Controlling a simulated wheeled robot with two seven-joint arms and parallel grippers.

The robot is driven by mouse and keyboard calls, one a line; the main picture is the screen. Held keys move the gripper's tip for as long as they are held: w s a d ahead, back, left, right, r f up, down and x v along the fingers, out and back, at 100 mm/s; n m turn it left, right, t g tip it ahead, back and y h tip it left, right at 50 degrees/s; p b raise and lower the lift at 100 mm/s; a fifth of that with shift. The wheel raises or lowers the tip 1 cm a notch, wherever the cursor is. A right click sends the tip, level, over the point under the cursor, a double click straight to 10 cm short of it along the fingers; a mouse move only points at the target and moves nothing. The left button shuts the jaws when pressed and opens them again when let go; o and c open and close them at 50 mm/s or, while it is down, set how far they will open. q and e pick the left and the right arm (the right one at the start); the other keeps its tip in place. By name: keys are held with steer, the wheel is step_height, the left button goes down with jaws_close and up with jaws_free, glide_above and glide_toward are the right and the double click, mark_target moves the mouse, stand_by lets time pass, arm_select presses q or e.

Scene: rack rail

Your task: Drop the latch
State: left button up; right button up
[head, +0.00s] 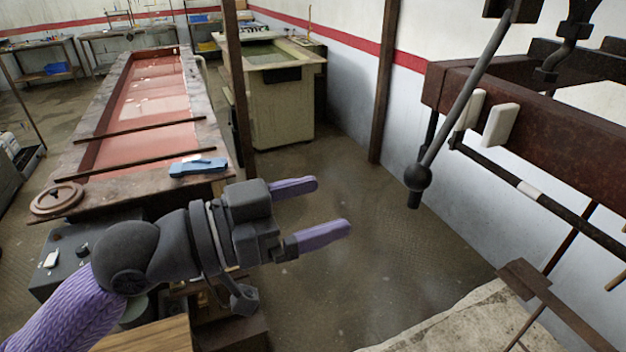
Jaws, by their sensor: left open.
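My left gripper (331,206) comes in from the lower left. Its two purple fingers are spread apart with nothing between them. A grey metal rod (468,88) with a dark ball (417,177) near its lower end hangs at a slant from a dark bracket at the top right. It looks like a lever or the latch, but I cannot tell for certain. In the picture the ball is to the right of the gripper and a little higher, clear of the fingers. My right gripper is not in view.
A rusty brown beam (560,130) with two white blocks runs along the right, and a dark bar (570,215) lies below it. A long red-bedded table (212,140) holds a blue tool (198,167). Open floor (340,290) lies below the gripper.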

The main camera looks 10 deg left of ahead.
mark_target(406, 181)
arm_select(q)
steer(key=p+x, duration=0.4)
steer(key=x, duration=0.9)
steer(key=shift+w+d, duration=0.15)
steer(key=shift+d, duration=0.15)
steer(key=c, duration=1.1)
steer(key=shift+o, duration=0.2)
